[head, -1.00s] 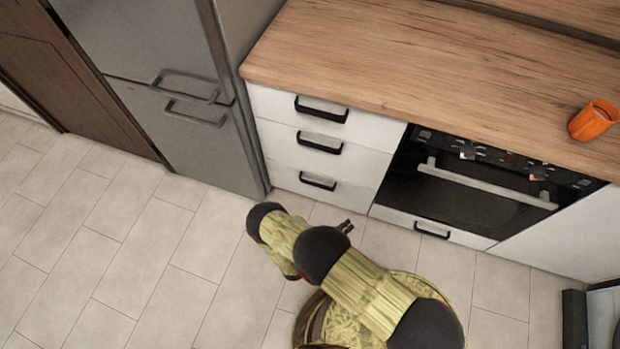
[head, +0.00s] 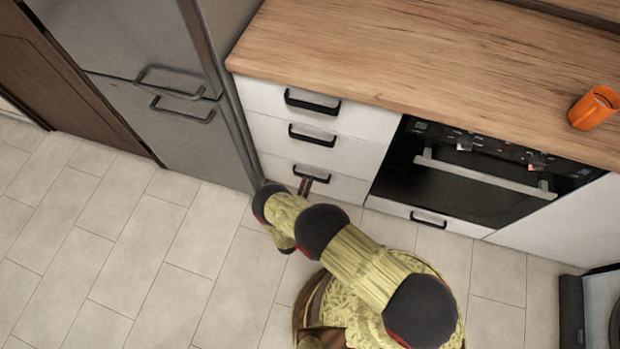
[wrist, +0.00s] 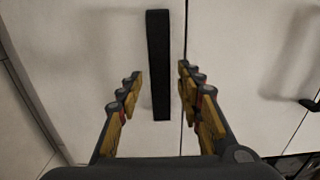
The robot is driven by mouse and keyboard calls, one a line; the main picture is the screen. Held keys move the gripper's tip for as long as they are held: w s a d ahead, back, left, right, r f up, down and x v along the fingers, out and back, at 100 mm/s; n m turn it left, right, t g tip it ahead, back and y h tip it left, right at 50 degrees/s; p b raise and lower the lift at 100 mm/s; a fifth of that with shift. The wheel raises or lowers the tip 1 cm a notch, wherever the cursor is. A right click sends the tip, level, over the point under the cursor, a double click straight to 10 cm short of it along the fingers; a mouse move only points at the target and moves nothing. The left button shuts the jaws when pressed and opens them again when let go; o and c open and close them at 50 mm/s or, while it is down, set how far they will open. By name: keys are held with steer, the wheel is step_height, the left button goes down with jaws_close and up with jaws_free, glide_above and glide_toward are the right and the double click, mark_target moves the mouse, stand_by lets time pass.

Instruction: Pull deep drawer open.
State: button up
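The deep drawer appears to be the bottom white front (head: 346,188) in the stack of three beside the fridge. It is shut. Its black bar handle (head: 312,173) has my gripper (head: 304,187) just in front of it, at its lower left part. In the wrist view the handle (wrist: 158,65) stands upright in the picture between the two fingertips of my gripper (wrist: 160,75). The fingers are apart, with a gap on each side of the handle. I cannot tell how far they reach around it. My arm hides part of the drawer's lower left.
Two more drawers with black handles (head: 312,135) sit above, both shut. The oven (head: 470,175) is to the right and the grey fridge (head: 175,120) to the left. An orange cup (head: 593,108) stands on the wooden worktop (head: 400,60). The tiled floor (head: 170,245) is clear at left.

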steer(key=shift+b+x, duration=0.3)
steer(key=shift+x, duration=1.35)
steer(key=shift+c, duration=0.6)
steer(key=c, duration=0.7)
jaws_close()
